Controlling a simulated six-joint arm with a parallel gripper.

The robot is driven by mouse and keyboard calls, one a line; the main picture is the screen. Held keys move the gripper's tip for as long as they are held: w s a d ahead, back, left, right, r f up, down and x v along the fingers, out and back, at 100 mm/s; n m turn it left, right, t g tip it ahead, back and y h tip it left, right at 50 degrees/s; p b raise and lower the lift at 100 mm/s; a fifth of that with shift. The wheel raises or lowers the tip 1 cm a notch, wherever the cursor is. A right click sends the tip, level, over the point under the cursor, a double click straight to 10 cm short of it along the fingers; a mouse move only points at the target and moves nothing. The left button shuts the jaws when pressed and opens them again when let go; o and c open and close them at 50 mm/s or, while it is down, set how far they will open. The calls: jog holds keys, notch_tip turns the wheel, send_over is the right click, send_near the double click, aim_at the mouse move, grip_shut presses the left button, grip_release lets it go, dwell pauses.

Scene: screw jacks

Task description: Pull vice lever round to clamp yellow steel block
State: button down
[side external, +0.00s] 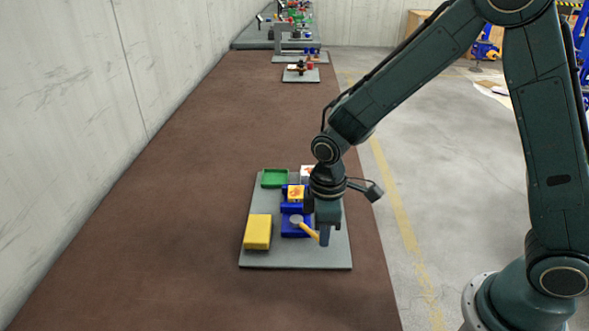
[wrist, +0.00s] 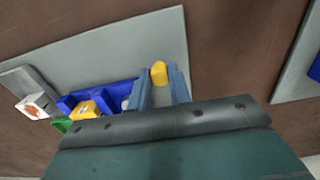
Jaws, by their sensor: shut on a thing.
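The blue vice (side external: 292,229) stands on a grey board. A small yellow block (side external: 296,193) with a marked top sits in the vice, between its blue parts; it also shows in the wrist view (wrist: 85,109). I cannot tell whether the jaws touch it. The vice lever (side external: 308,231) has an orange-yellow handle running from a round grey hub down and right to my gripper (side external: 324,236). My gripper is shut on the lever's handle. In the wrist view the handle's rounded yellow end (wrist: 158,73) shows between the fingers. My gripper's body hides part of the vice there.
The grey board (side external: 295,259) also holds a larger yellow block (side external: 257,231) at left, a green tray (side external: 274,177) and a white block (side external: 307,172) with an orange mark behind. A wall stands at left. The brown mat around the board is clear; other fixtures stand far back.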

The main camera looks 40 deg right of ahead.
jog(key=shift+a, duration=0.7)
dwell(0.3)
jog(key=c, duration=1.5)
grip_release()
jog(key=shift+r, duration=0.1)
notch_tip(320, 180, up, 7)
jog(key=shift+w+f, duration=0.1)
